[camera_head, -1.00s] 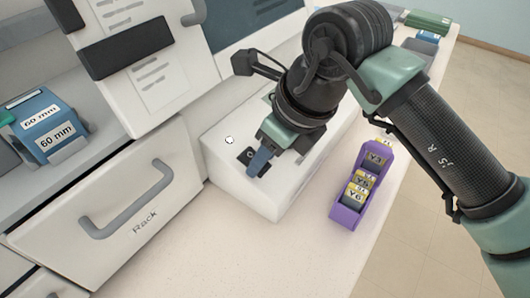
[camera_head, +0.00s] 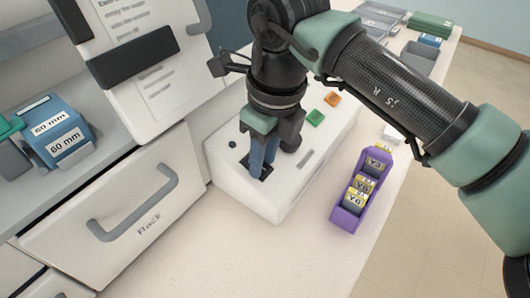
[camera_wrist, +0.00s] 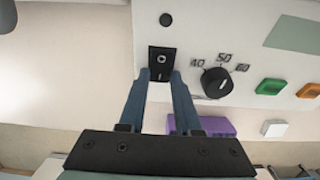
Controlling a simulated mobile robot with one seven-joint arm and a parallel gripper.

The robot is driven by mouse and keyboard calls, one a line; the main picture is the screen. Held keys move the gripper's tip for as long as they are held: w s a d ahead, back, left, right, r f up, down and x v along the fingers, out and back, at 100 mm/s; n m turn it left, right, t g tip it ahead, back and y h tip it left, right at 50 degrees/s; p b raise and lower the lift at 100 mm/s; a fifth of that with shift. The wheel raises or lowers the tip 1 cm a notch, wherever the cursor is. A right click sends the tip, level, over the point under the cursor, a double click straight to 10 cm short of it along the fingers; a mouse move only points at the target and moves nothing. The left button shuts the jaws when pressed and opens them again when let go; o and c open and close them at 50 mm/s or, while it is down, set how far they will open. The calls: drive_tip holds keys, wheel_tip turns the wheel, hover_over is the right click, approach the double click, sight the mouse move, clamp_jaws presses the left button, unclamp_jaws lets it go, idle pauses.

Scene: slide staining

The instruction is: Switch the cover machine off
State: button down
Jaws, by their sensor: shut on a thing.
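The cover machine (camera_head: 240,192) is a white box on the counter, and its top panel (camera_wrist: 215,25) fills the upper right of the wrist view. A black switch plate with a round white mark (camera_wrist: 162,60) sits near the panel's edge; the switch (camera_head: 266,171) is partly hidden by the fingers in the head view. My gripper (camera_wrist: 162,76) points down at the switch, its two blue fingers one on each side of it, shut on it. The gripper (camera_head: 263,173) is close to upright in the head view.
Beside the switch are a black dial (camera_wrist: 217,83) marked 40, 50, 60, a green button (camera_wrist: 270,86) and an orange button (camera_wrist: 308,90). A purple slide rack (camera_head: 347,219) stands right of the machine. A drawer labelled Rack (camera_head: 120,215) is at left. The front counter is clear.

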drive_tip(key=c, duration=0.6)
unclamp_jaws()
drive_tip(key=shift+r, duration=0.1)
wheel_tip(320, 180, up, 13)
drive_tip(key=s+d, duration=0.1)
drive_tip(key=shift+d, duration=0.25)
drive_tip(key=shift+f, duration=0.2)
